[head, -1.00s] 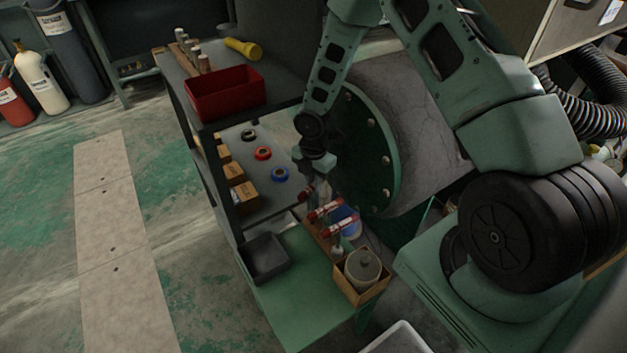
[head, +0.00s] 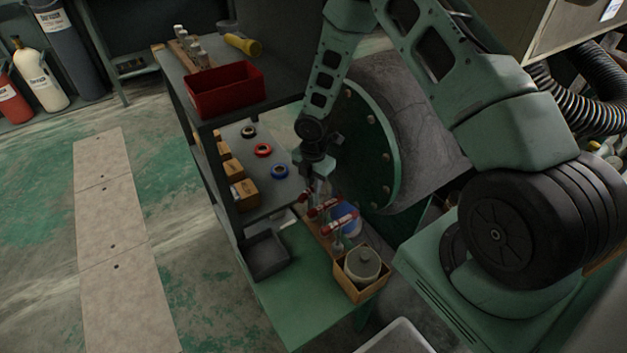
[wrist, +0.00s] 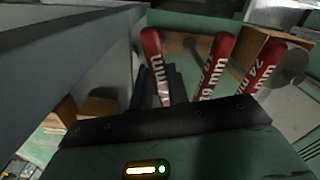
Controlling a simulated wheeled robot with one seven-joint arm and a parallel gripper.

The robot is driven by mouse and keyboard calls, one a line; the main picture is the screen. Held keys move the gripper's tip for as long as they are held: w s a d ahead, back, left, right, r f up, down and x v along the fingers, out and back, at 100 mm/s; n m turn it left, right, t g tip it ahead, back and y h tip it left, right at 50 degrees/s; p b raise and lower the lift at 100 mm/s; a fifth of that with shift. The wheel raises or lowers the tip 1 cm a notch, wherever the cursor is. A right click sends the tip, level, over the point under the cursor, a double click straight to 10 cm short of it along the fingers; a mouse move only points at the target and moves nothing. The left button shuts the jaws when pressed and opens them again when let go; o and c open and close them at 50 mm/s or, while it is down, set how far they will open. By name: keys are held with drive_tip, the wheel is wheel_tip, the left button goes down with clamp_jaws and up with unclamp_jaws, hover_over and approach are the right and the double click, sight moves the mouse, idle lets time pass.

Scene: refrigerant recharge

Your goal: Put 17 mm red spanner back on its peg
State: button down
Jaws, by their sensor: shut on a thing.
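My gripper (head: 318,184) is low beside the shelf unit, at the spanner rack. In the wrist view its dark fingers (wrist: 172,88) are shut on the leftmost red-handled spanner (wrist: 152,48). Its label shows "mm"; the number is mostly hidden by the fingers. I take it as the 17 mm spanner; its red handle shows in the head view (head: 306,195). To its right are a red spanner marked 19 mm (wrist: 215,66) and another red one (wrist: 262,66), possibly 24 mm. The peg under the held spanner is hidden, so I cannot tell whether it hangs there.
A wooden box with a grey canister (head: 362,266) stands close to the rack. A black tray (head: 265,256) is on the green bench. The shelf holds coloured rings (head: 263,150) and small boxes (head: 243,193). A large flanged tank (head: 400,130) stands just behind the gripper.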

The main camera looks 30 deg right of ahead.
drive_tip(key=shift+f, duration=0.4)
drive_tip(key=c, duration=1.3)
unclamp_jaws()
drive_tip(key=shift+r, duration=0.15)
wheel_tip(320, 180, up, 12)
drive_tip(key=shift+f+p, duration=0.1)
drive_tip(key=shift+p, duration=0.85)
drive_tip(key=shift+s, duration=0.15)
